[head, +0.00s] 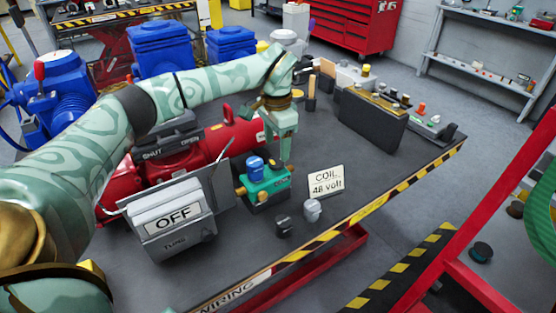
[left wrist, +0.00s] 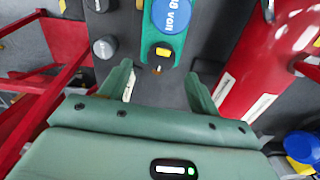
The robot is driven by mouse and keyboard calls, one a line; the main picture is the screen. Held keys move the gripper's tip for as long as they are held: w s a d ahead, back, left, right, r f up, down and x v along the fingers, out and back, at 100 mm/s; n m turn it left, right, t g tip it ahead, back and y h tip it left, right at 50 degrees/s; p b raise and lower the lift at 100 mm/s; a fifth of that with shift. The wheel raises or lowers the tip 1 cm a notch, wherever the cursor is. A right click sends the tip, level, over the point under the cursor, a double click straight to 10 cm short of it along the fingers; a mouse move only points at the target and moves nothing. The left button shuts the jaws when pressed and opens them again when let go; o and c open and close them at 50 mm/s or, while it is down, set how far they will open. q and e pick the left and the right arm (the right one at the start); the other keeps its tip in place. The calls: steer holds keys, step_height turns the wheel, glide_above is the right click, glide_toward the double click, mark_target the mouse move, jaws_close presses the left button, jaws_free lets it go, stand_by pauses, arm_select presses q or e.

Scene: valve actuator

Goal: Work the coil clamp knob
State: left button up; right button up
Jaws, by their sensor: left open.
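The teal valve body (head: 265,184) stands on the dark bench top beside a sign (head: 326,181) reading "COIL 48 volt". A round blue coil (head: 255,166) sits on it; in the left wrist view the blue coil top (left wrist: 171,14) has white lettering. A small yellow part (left wrist: 164,51) and a small brass-coloured tip (left wrist: 157,70) show at the teal body's near end. I cannot tell which part is the clamp knob. My left gripper (head: 284,158) points down just behind the teal body. In the wrist view my left gripper (left wrist: 160,72) is open, its fingers apart on either side of the brass tip.
A red cylinder (head: 240,134) lies behind the teal body. A grey box marked OFF (head: 172,219) stands to its left. A black block (head: 372,122) stands at the back right.

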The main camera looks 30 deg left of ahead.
mark_target(276, 161)
arm_select(q)
step_height(276, 161, down, 4)
steer(key=shift+a+f+b, duration=0.1)
steer(key=shift+f+b, duration=0.05)
steer(key=shift+b, duration=0.25)
steer(key=shift+f, duration=0.35)
steer(key=shift+c, duration=0.6)
steer(key=c, duration=0.9)
steer(key=shift+o, duration=0.2)
arm_select(e)
steer(key=shift+s+a+f, duration=0.25)
steer(key=shift+a+f, duration=0.3)
steer(key=shift+a, duration=0.35)
steer(key=shift+r, duration=0.1)
